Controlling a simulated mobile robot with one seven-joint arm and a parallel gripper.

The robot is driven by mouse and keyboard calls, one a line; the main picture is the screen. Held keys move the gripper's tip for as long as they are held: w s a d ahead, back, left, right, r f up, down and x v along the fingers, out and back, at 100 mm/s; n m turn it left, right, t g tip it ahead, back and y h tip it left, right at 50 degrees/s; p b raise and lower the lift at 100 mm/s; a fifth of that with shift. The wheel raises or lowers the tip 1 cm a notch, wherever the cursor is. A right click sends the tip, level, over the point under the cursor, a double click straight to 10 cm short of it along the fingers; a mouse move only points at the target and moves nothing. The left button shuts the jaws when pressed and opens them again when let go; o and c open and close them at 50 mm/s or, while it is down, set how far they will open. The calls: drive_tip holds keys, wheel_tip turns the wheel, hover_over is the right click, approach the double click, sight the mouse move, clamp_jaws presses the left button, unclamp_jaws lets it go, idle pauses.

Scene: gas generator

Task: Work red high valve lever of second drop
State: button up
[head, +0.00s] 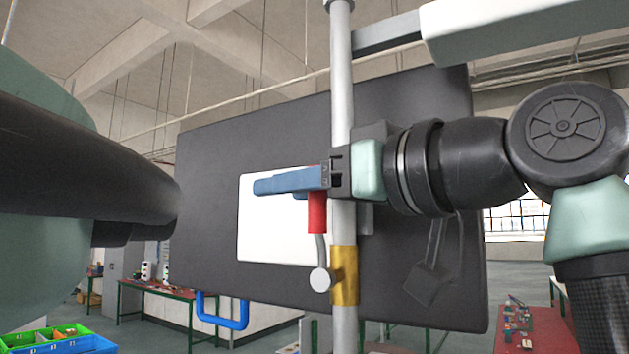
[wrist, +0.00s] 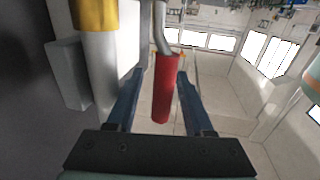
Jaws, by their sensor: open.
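The red lever handle (head: 317,213) points up from a bent grey stem (head: 321,249) beside a brass valve body (head: 345,275) on a vertical grey pipe. My gripper (head: 256,186) is level with the handle's upper end and points left, its blue fingers hiding part of that end. In the wrist view the red handle (wrist: 165,88) lies between the two open fingers of my gripper (wrist: 161,72), with gaps visible on both sides. The brass valve body (wrist: 95,14) is at the upper left there. I cannot tell whether a finger touches the handle.
A dark panel with a white plate (head: 252,226) stands behind the pipe (head: 344,120). The pipe (wrist: 102,75) runs close to the left finger in the wrist view. Green-edged tables (head: 165,289) stand farther back.

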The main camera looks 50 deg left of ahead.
drive_tip(key=shift+d, duration=0.1)
clamp_jaws()
idle(1.2)
